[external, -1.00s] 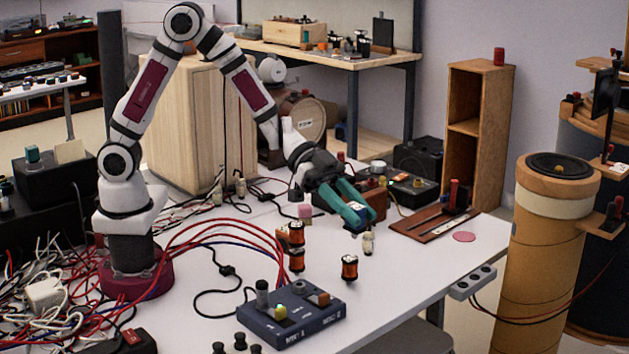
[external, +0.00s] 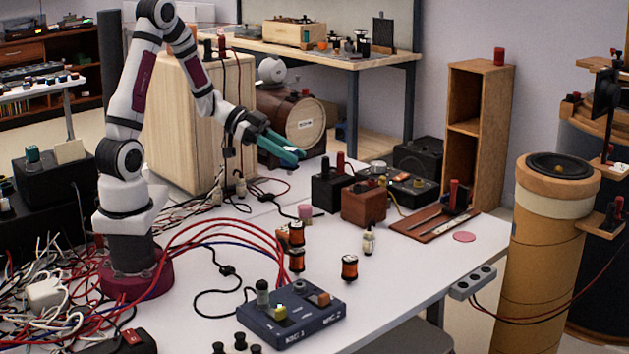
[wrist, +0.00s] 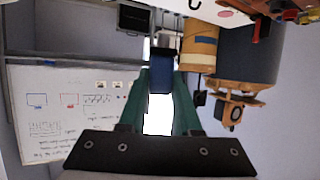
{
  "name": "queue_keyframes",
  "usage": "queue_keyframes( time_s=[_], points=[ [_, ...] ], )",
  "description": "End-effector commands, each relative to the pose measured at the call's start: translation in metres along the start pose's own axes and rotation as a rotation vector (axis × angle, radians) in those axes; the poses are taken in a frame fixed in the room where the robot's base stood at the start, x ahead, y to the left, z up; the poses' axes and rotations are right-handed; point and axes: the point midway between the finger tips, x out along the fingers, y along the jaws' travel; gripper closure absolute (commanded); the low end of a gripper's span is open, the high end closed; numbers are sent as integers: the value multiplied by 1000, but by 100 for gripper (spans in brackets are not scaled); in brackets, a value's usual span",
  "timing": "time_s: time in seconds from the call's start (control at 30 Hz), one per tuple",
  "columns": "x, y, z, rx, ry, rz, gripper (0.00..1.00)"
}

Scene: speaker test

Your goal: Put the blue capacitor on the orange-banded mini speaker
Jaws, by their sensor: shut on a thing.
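My gripper (external: 291,153), with teal fingers, is raised above the back of the white table, pointing right. In the wrist view the fingers (wrist: 162,95) are shut on a dark blue block-like thing, which looks like the blue capacitor (wrist: 160,79). In the external view it is mostly hidden by the fingers. Small dark-ended cylinders with orange bands stand on the table: one alone at the front (external: 349,267), and others further left (external: 297,260). I cannot tell for sure which thing is the orange-banded mini speaker.
A black box (external: 330,187) and a brown box (external: 363,204) with posts stand right of my gripper. A blue control box (external: 291,318) sits at the front. Red and blue cables (external: 225,228) arch over the table's left. A tall speaker column (external: 545,260) stands beyond the right edge.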

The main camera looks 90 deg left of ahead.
Motion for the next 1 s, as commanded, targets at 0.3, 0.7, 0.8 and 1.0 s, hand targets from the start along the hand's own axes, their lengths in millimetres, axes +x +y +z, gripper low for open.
queue_keyframes(
  time_s=[0.3,0.7,0.8,1.0],
  points=[
    [10,-1,42,-11,1,-8,100],
    [40,-1,114,-12,1,-8,100],
    [43,-1,123,-7,1,-9,100],
    [44,-1,123,-5,1,-10,100]
  ],
)
